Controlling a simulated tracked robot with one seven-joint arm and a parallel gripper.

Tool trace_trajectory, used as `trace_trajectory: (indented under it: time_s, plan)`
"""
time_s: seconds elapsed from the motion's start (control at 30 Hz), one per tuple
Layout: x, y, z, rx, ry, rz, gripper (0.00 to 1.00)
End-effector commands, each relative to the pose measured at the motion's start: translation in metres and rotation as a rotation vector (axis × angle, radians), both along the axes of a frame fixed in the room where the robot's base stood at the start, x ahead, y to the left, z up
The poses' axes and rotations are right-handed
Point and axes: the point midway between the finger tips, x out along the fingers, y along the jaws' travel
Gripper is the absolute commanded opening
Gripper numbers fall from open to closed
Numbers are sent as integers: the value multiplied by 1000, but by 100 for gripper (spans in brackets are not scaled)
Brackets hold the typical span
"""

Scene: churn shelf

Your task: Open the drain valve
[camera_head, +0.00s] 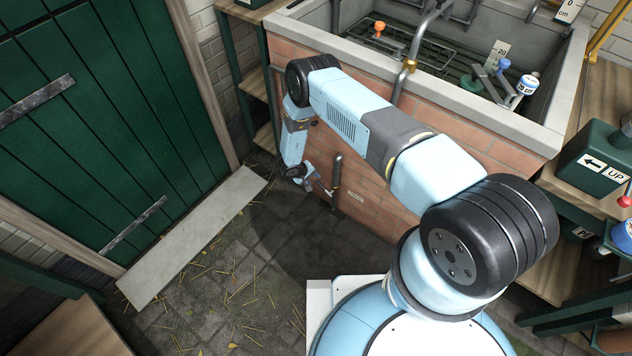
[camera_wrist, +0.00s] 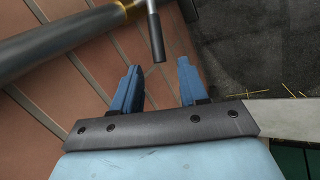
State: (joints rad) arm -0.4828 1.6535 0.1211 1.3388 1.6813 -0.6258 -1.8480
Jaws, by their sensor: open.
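The drain valve shows in the wrist view as a thick dark pipe (camera_wrist: 50,45) with a brass fitting (camera_wrist: 130,6) at the top. A thin dark lever (camera_wrist: 156,38) hangs from the fitting. In the head view the dark drain pipe (camera_head: 337,178) runs down the brick front of the sink. My gripper (camera_wrist: 158,66) is open and empty, with two blue fingers. The lever's lower end shows between the fingertips in the picture; I cannot tell its depth or whether it touches. In the head view my gripper (camera_head: 322,184) is low, just left of the pipe.
The brick sink front (camera_head: 370,205) is close behind the pipe, with a small label (camera_head: 355,196) on it. The stone sink (camera_head: 465,95) is above. A green door (camera_head: 100,130) and pale step (camera_head: 195,235) stand left. The stone floor (camera_head: 245,290) is mostly clear.

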Motion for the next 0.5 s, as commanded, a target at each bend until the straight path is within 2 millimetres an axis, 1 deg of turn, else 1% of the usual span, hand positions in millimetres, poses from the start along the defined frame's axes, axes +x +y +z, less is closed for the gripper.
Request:
trace_trajectory:
  time_s: [0.03, 0.2, 0.3, 0.5]
  plan:
    - [2, -4, -9, 0, 0, -1, 43]
    - [9, -14, -29, -1, -1, -1, 43]
    - [11, -18, -38, 0, 0, -1, 43]
    - [15, -22, -46, 0, 0, 0, 43]
